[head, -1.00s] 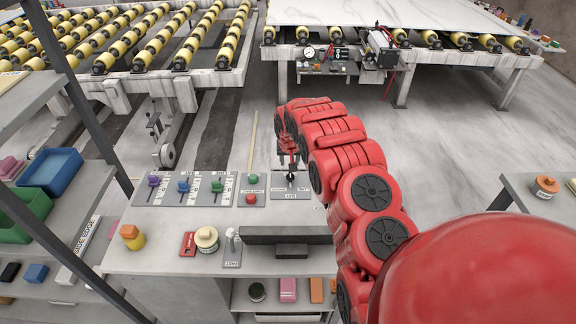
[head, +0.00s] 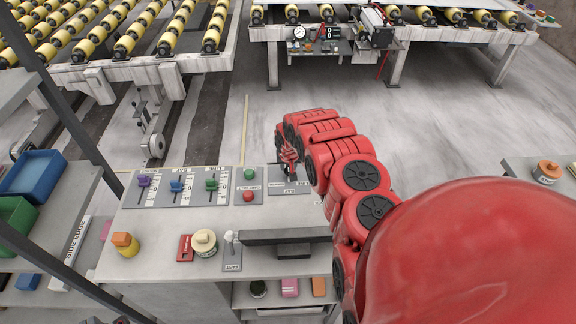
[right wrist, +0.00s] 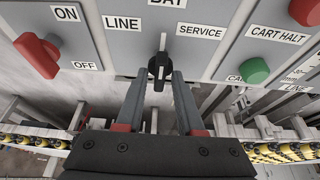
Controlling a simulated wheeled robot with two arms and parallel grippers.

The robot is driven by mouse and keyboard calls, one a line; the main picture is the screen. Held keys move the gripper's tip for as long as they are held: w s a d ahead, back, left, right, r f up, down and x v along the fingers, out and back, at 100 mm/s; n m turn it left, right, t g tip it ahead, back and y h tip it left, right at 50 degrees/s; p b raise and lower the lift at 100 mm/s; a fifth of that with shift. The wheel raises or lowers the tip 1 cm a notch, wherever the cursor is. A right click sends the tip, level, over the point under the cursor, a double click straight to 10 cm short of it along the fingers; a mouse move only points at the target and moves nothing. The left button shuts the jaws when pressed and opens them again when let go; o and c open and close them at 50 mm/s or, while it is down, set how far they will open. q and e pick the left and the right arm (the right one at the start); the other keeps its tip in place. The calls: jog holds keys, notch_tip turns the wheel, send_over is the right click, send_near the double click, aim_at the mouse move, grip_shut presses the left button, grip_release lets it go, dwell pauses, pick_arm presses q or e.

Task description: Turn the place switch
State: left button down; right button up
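The place switch is a black rotary knob with a white pointer mark on a grey panel; it shows in the right wrist view (right wrist: 160,66). The pointer aims up at a label cut off by the top edge, between LINE at left and SERVICE at right. My right gripper (right wrist: 161,78) is open, its two fingertips on either side of the knob's lower part; I cannot tell whether they touch it. In the head view the right gripper (head: 288,160) is over the switch panel (head: 302,187) and hides most of the knob. My left gripper is not in view.
Beside the switch are a green button (head: 249,173) and a red button (head: 248,196). Three slider levers stand further left, including a green one (head: 212,184). A dark bar-shaped screen (head: 285,236) and a cream round container (head: 204,242) are on the near bench.

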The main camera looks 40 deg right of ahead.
grip_shut()
jog(key=shift+f, duration=0.1)
jog(key=shift+w+a+f+m+b, duration=0.1)
jog(key=shift+w+m+b, duration=0.15)
jog(key=shift+m+b, duration=0.65)
jog(key=shift+m+g+h+b, duration=0.3)
jog(key=shift+m+h+b, duration=0.1)
jog(key=shift+b, duration=0.3)
jog(key=shift+r+m+g, duration=0.2)
jog(key=shift+m+g, duration=0.1)
jog(key=shift+m, duration=0.5)
jog(key=shift+w+f+m+g+h, duration=0.1)
jog(key=shift+m+g+h, duration=0.25)
jog(key=shift+m, duration=0.55)
jog(key=shift+m+g+h+b, duration=0.25)
jog(key=shift+m+g+b, duration=0.1)
jog(key=shift+m+b, duration=1.15)
jog(key=shift+b, duration=0.1)
